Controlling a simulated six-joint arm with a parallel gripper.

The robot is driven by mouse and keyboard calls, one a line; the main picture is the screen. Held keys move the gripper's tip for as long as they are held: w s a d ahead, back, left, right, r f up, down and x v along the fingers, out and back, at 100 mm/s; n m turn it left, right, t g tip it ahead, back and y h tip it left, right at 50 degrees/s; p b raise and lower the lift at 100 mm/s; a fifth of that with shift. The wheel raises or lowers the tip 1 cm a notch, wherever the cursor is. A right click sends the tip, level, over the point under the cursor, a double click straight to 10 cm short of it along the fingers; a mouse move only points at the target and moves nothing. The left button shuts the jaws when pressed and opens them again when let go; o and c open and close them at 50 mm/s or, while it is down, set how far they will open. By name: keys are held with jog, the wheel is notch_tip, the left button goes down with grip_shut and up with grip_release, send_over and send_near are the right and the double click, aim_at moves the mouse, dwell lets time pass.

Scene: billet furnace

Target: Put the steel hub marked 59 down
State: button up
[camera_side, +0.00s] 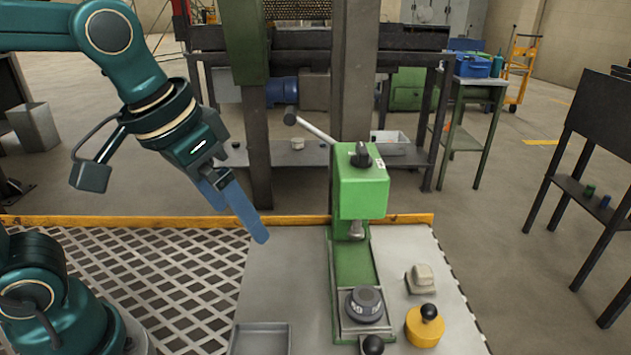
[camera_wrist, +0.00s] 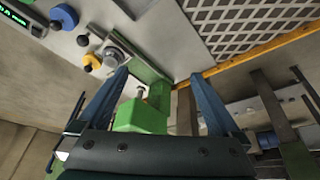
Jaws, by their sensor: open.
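A dark grey round hub (camera_side: 365,303) with a pale marking, too small to read surely, sits on the base plate of the green press (camera_side: 361,190), below its ram. A round grey part at the press base in the wrist view (camera_wrist: 114,55) appears to be the same hub. My gripper (camera_side: 240,220) is open and empty, with its blue fingers in the air to the left of the press and well above the table. In the wrist view my gripper (camera_wrist: 158,75) has its fingers wide apart, with the green press head (camera_wrist: 140,117) showing between and below them.
A shallow grey tray (camera_side: 260,325) lies at the table's front. A grey block (camera_side: 420,279) and a yellow piece with a black knob (camera_side: 423,329) stand right of the press. The press lever (camera_side: 315,130) sticks out to the upper left. The plate between tray and press is clear.

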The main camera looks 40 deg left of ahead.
jog(key=shift+t, duration=0.6)
jog(key=s, duration=0.1)
jog(key=s+a+f, duration=0.2)
jog(key=s, duration=0.1)
jog(key=shift+s+f, duration=0.1)
jog(key=shift+s+a+f, duration=0.15)
jog(key=shift+s+f, duration=0.2)
jog(key=shift+c, duration=1.1)
